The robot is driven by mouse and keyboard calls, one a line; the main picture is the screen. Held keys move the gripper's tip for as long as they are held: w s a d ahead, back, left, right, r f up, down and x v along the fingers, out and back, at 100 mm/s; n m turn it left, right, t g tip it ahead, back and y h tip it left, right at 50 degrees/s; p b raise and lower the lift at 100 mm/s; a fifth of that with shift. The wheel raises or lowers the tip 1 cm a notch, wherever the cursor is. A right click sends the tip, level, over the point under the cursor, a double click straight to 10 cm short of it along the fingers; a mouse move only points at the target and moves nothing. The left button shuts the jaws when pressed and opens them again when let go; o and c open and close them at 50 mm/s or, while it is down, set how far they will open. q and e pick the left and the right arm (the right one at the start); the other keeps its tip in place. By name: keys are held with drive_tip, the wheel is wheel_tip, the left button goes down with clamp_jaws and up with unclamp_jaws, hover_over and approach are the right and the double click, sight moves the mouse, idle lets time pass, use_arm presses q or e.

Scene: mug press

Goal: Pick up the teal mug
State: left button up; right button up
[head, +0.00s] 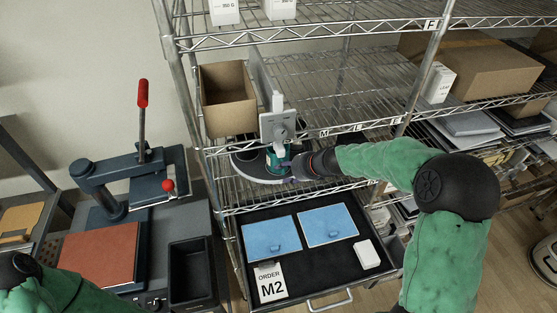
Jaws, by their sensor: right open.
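The teal mug (279,153) stands on a dark round base on the wire shelf, under a grey upright fixture (278,127) that partly covers its top. My right gripper (292,170) is at the mug's right side, its arm coming in from the right. The gripper is open, with its fingers close around or beside the mug; I cannot tell whether they touch it. My left arm shows only at the bottom left corner, and its gripper is not clearly visible.
An open cardboard box (228,98) stands left of the fixture. A drawer (318,236) below holds blue pads, a white block and an order M2 card (270,283). A heat press (110,200) with a red-knobbed lever and a black bin (191,272) are at left.

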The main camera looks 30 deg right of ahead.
drive_tip(key=shift+w+a+f, duration=0.15)
drive_tip(key=shift+w+f, duration=0.3)
drive_tip(key=shift+f, duration=0.05)
clamp_jaws()
drive_tip(key=shift+r, duration=0.15)
